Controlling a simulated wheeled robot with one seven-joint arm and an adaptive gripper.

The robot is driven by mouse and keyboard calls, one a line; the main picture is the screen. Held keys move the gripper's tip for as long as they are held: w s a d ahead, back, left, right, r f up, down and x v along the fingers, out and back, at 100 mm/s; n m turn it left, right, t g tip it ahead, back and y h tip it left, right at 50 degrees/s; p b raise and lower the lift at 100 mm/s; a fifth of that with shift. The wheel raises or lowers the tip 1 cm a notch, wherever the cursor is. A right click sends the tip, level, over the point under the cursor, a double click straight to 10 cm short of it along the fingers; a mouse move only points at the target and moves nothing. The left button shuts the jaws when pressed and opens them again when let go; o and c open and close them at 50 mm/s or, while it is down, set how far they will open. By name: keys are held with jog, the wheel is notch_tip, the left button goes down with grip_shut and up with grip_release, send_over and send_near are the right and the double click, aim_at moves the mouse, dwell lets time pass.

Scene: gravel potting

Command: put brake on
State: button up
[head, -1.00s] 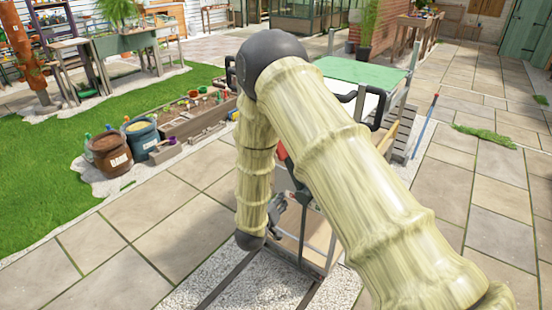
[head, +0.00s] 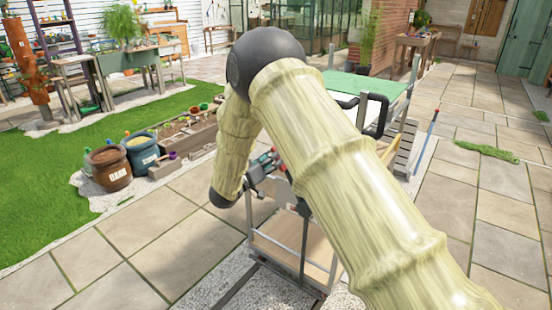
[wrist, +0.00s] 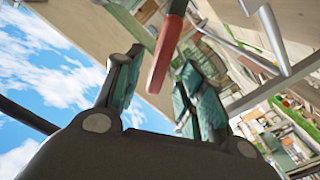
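A cart (head: 322,266) with a wooden deck and grey metal frame stands on rails in the head view. A red-handled lever, which I take to be the brake lever, shows in the wrist view (wrist: 166,52). Its red grip hangs between my gripper's two fingers, with a gap visible on the left side; I cannot tell whether the right finger touches it. My gripper (wrist: 160,75) is open. In the head view my gripper (head: 262,168) is small, beside the upper part of the cart frame, and my arm hides much of the cart.
A green top (head: 366,82) with black handles lies behind my arm. A brown barrel (head: 108,168) and a blue barrel (head: 143,152) stand at left beside a wooden planter (head: 190,135). Paving at front left and right is clear.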

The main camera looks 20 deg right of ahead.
jog(key=shift+x, duration=1.9)
grip_shut()
